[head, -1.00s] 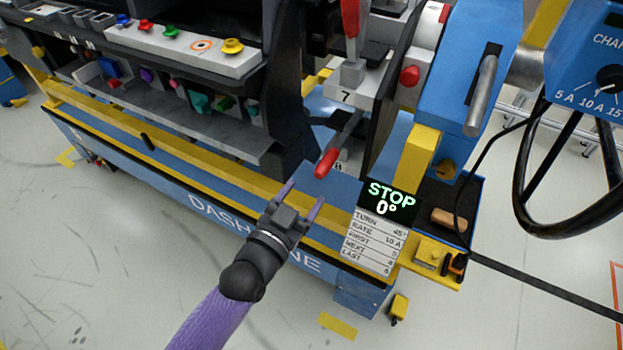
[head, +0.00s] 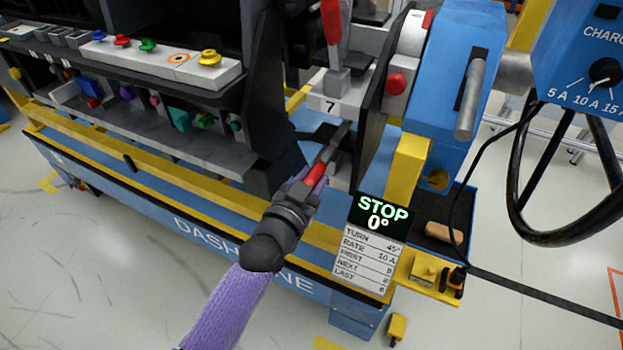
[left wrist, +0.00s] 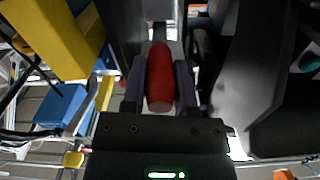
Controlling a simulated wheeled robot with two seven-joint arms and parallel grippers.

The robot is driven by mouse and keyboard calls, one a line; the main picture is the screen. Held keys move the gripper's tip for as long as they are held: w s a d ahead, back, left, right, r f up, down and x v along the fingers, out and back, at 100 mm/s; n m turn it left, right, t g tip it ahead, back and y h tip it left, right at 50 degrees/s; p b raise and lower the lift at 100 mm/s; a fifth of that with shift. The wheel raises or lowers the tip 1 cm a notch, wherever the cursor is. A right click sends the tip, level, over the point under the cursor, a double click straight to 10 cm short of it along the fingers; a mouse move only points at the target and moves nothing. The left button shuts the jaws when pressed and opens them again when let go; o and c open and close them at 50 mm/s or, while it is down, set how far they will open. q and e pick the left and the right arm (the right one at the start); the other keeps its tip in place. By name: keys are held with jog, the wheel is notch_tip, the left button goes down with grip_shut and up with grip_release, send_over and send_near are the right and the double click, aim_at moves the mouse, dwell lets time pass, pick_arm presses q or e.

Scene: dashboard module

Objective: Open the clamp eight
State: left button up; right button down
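Clamp eight is a dark lever (head: 338,140) with a red grip (head: 316,173), low on the dashboard module below the label 7. My left gripper (head: 315,172) reaches up to it from the lower left. Its two purple fingers lie on either side of the red grip. In the left wrist view the red grip (left wrist: 160,78) sits between the fingers (left wrist: 160,88), with no clear gap, so the gripper looks shut on it. The lever's base is partly hidden, and the label 8 is covered. My right gripper is not in view.
A black upright plate (head: 370,105) and a yellow post (head: 407,170) stand right of the lever. A dark shelf side (head: 268,150) stands close on the left. A sign (head: 378,218) reading STOP 0° is right of my gripper. Another red-handled clamp (head: 331,25) is above.

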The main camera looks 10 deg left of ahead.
pick_arm(q)
grip_shut()
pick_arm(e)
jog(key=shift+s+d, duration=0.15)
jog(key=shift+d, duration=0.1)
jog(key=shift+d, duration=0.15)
pick_arm(q)
jog(key=shift+f, duration=0.1)
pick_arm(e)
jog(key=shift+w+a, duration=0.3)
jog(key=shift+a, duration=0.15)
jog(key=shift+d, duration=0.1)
